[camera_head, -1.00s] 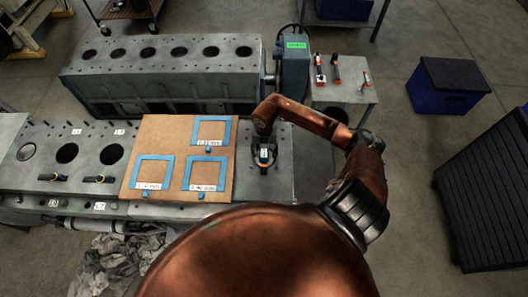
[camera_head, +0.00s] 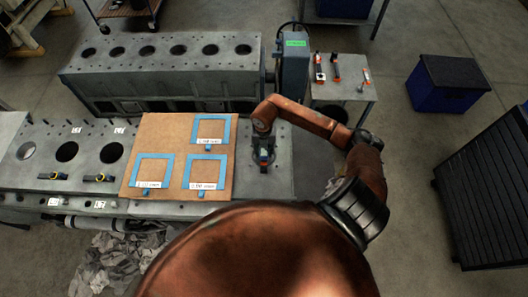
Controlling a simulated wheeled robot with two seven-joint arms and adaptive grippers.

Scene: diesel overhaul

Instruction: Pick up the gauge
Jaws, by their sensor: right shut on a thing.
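My right gripper (camera_head: 263,160) points down over the bare right end of the near engine block (camera_head: 270,186), just right of the brown board. It is shut on a small gauge, which is mostly hidden by the fingers. I cannot tell whether the gauge touches the block top. Two other dark tools with yellow parts lie on the block's left part, one on the left (camera_head: 52,176) and one beside it (camera_head: 98,178). My left gripper is not in view.
The brown board (camera_head: 180,140) carries three blue-taped frames with labels. A second engine block (camera_head: 160,68) stands behind. A small grey table (camera_head: 342,92) at the back right holds several orange-and-black tools. A blue bin (camera_head: 448,88) stands on the floor.

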